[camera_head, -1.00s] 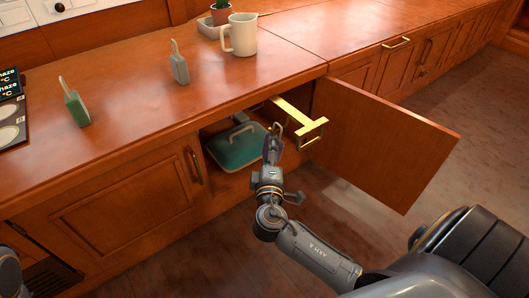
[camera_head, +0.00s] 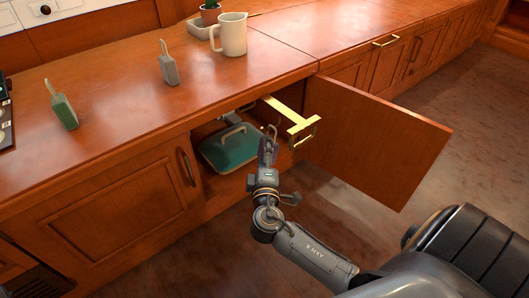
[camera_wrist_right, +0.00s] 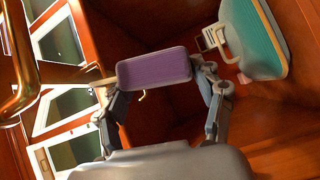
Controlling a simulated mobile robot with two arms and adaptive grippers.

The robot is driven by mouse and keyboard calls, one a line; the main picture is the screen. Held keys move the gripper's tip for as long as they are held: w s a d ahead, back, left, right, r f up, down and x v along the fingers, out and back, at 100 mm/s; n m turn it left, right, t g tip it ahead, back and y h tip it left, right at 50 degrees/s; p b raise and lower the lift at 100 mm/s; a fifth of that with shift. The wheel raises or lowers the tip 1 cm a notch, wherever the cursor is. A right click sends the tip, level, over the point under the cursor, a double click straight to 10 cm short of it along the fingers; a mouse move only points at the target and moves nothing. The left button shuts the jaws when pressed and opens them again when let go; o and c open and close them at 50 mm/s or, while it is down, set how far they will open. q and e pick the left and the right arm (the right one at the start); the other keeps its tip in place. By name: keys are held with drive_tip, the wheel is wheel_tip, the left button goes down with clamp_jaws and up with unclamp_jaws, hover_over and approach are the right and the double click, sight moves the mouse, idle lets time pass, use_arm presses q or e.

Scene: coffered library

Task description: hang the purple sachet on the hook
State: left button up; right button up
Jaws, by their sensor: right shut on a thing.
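The purple sachet (camera_wrist_right: 153,68) is held between the two fingers of my right gripper (camera_wrist_right: 158,82) in the right wrist view. In the head view, my right gripper (camera_head: 268,160) is in front of the open cabinet and largely hides the sachet; a pale loop rises above it. The brass hook (camera_head: 300,124) hangs by the open cabinet door, just right of and slightly above my gripper, with a visible gap. A large blurred brass bar (camera_wrist_right: 20,75) shows at the left of the wrist view. My left gripper is out of view.
The open cabinet door (camera_head: 380,145) stands out to the right. A teal lidded box (camera_head: 230,149) lies inside the cabinet. On the counter (camera_head: 110,90) stand a green sachet (camera_head: 64,112), a grey sachet (camera_head: 169,70) and a cream mug (camera_head: 231,38).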

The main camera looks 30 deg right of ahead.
drive_tip(key=o, duration=1.3)
drive_tip(key=shift+o, duration=0.2)
